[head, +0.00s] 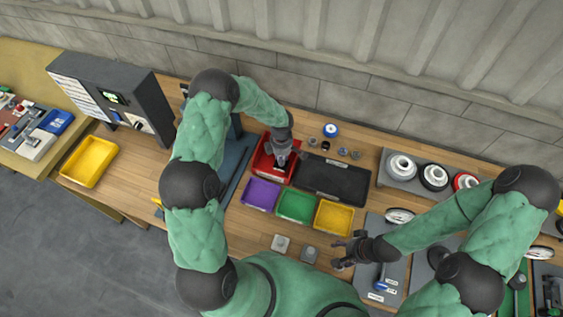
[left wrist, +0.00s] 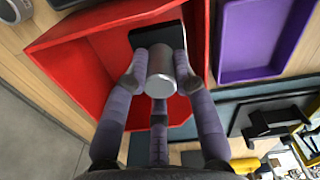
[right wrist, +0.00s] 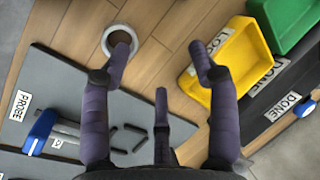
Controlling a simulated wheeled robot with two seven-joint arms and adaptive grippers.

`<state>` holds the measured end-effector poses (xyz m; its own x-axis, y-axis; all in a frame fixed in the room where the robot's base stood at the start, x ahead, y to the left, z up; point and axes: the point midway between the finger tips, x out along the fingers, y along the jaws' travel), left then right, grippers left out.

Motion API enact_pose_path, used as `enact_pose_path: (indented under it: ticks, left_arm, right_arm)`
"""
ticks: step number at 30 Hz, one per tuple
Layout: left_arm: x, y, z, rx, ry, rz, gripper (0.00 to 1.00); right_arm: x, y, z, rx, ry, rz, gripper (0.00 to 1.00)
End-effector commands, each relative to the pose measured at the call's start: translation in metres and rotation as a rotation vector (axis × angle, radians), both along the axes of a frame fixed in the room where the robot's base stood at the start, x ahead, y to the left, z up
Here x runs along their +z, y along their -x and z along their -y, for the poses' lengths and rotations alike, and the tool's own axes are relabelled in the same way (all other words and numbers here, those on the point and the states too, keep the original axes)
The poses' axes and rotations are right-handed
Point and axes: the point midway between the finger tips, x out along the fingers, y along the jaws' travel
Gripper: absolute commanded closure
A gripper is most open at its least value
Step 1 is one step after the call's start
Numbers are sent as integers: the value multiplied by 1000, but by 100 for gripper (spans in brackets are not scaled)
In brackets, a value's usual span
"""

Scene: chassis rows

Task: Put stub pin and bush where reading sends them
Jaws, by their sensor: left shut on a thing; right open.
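My left gripper (head: 281,160) is over the red bin (head: 262,172). In the left wrist view its fingers (left wrist: 160,75) are shut on a silver cylinder (left wrist: 160,84), with a black block (left wrist: 150,36) just behind it in the red bin (left wrist: 85,55). I cannot tell whether the cylinder is the stub pin or the bush. My right gripper (head: 343,252) is open and empty above the bench front; its spread fingertips show in the right wrist view (right wrist: 161,60). A grey ring-shaped piece (right wrist: 106,42) lies beyond its left finger. A dark reader box (head: 128,98) has a green display, too small to read.
Purple (head: 262,194), green (head: 297,205) and yellow (head: 333,217) bins stand before a black tray (head: 332,180). Small metal parts (head: 343,152) stand behind it. Two grey pieces (head: 280,243) sit at the front. A larger yellow tray (head: 90,162) is at left.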

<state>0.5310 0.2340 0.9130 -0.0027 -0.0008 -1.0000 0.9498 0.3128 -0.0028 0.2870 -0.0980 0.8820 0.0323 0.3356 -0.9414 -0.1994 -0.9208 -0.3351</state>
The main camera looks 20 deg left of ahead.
Motion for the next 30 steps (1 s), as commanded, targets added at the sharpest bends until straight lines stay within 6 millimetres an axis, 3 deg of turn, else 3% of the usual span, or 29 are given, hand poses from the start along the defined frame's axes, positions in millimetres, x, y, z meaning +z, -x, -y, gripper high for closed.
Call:
enact_pose_path:
  ticks: [13,28,29,30]
  left_arm:
    - [-43,-2,-1,2,0,4,100]
    - [-50,-2,-1,1,0,4,100]
    - [-51,-1,0,1,-1,2,71]
    - [-50,-1,0,1,-1,2,59]
  right_arm:
    - [3,0,0,0,0,1,40]
    - [-2,0,0,0,0,1,40]
    - [-2,0,0,0,0,1,40]
    - [-1,0,0,0,0,1,40]
